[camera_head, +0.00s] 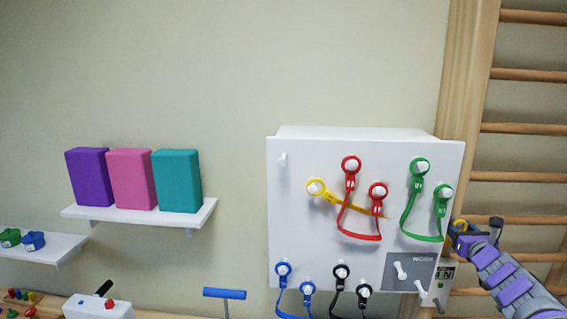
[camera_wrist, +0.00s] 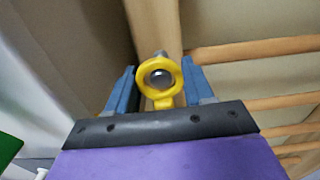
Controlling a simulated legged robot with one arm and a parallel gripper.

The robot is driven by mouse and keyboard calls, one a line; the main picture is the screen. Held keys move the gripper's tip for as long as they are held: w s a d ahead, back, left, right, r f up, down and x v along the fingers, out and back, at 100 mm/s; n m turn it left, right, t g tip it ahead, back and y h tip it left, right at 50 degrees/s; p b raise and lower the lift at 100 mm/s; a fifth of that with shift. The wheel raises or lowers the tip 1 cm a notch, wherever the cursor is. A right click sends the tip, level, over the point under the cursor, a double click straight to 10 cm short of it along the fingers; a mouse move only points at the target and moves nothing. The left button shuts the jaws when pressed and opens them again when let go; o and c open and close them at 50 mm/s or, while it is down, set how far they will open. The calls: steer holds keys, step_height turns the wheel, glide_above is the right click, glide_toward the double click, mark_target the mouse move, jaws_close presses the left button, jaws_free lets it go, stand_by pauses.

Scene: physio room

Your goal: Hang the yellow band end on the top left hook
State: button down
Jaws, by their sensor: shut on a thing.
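My gripper (camera_head: 463,231) is at the right of the head view, just beyond the board's right edge. It is shut on a yellow band end, a ring that also shows in the wrist view (camera_wrist: 143,76), between the two blue fingers. The other yellow end (camera_head: 316,187) hangs on a hook on the white board (camera_head: 300,225). Its thin yellow strap runs right, past the red band, and I cannot follow it all the way to my gripper. The top left hook (camera_head: 282,159) is a bare white peg, up and left of the hung yellow end.
The red band (camera_head: 360,237), green band (camera_head: 409,222), blue band (camera_head: 292,313) and black band (camera_head: 350,292) hang on the board. A grey panel (camera_head: 420,263) marked WORN has bare pegs. Wooden wall bars (camera_head: 520,177) stand close to my gripper. Foam blocks (camera_head: 177,182) are at left.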

steer(key=shift+w, duration=0.2)
steer(key=shift+w, duration=0.35)
steer(key=shift+w+p, duration=0.4)
steer(key=shift+p, duration=0.15)
steer(key=shift+f+b, duration=0.4)
steer(key=shift+c, duration=0.9)
jaws_free()
steer(key=shift+d, duration=0.1)
